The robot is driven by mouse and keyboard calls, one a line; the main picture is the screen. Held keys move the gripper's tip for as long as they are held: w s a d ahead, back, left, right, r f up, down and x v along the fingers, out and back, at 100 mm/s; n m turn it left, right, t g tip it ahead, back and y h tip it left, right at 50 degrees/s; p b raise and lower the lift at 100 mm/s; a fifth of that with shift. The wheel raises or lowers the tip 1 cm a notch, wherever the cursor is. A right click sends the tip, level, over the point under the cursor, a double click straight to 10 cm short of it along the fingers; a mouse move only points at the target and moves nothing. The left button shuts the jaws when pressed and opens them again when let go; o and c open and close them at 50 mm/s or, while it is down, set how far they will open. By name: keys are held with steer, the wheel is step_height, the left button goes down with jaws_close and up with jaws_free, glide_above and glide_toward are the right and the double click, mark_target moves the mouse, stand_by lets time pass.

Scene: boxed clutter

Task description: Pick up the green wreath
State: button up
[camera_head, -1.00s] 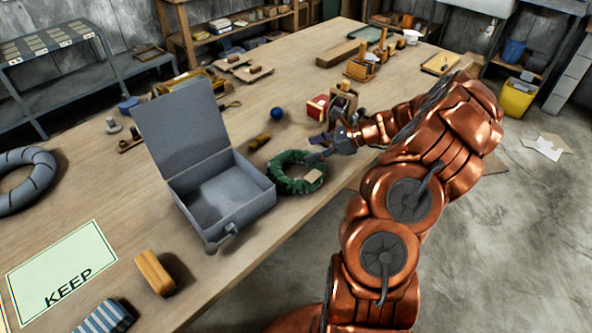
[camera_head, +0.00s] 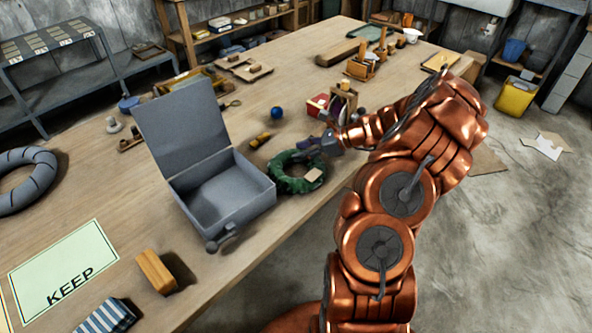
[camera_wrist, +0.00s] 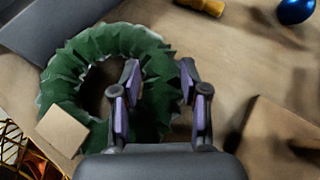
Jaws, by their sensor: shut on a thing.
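The green wreath (camera_head: 284,180) is a ragged leafy ring with a small tan tag, just right of the grey open box on the table. In the wrist view the wreath (camera_wrist: 70,85) fills the left and middle, with the tag at its lower left. My gripper (camera_head: 318,148) is at the wreath's far right side. In the wrist view my gripper (camera_wrist: 160,80) has its two purple-padded fingers on either side of the ring's right part, shut on it. Whether the wreath is clear of the table cannot be told.
The grey box (camera_head: 230,215) stands open close left of the wreath. A blue ball (camera_head: 277,113) and a small yellow-and-dark item (camera_head: 260,140) lie behind it. A red box (camera_head: 316,106) is near my gripper. The table's front edge is close by.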

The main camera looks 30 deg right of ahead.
jaws_close()
